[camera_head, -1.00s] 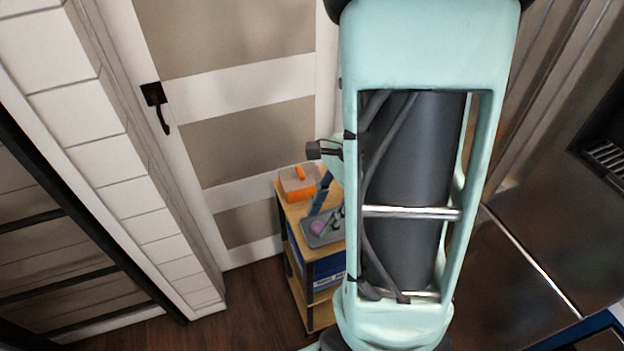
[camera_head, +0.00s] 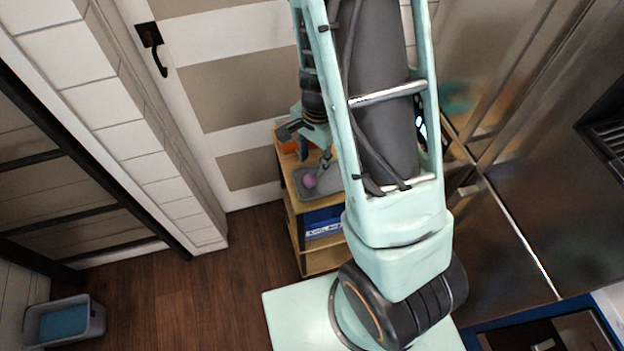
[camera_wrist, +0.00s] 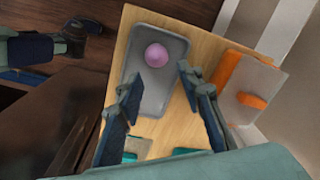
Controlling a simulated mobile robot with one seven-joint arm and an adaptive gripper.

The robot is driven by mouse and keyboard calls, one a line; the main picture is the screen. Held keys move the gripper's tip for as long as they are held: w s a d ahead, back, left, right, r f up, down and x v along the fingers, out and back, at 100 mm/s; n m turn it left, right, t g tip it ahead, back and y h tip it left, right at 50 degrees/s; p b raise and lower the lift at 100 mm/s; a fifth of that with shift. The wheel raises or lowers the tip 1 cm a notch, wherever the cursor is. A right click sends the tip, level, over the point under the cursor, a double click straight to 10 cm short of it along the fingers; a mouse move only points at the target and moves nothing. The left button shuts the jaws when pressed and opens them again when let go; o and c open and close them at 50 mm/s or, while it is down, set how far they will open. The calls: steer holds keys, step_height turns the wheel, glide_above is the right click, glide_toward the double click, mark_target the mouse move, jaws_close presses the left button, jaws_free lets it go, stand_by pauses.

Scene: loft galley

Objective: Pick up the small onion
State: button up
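The small onion (camera_wrist: 156,55) is a round pink-purple thing lying on a grey tray (camera_wrist: 171,98) on a small wooden shelf unit. It also shows in the head view (camera_head: 310,181), where the tray (camera_head: 298,172) sits on the unit's top. My gripper (camera_wrist: 158,82) is open and empty in the wrist view, with its two dark fingers spread wide. The onion appears between and beyond the fingertips, apart from both. In the head view my arm hides part of the unit's top.
An orange-and-grey box (camera_wrist: 258,80) stands beside the tray on the wooden top (camera_wrist: 205,50). Teal items lie at the near edge of the top. A door is behind the unit in the head view. A grey bin (camera_head: 92,318) stands on the floor at left.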

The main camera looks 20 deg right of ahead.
mark_target(311, 177)
steer(key=shift+f, duration=0.95)
steer(key=f, duration=0.4)
steer(key=shift+s+a+b, duration=0.25)
steer(key=shift+a+b, duration=0.05)
steer(key=shift+a, duration=0.05)
steer(key=shift+f, duration=0.65)
steer(key=c, duration=0.7)
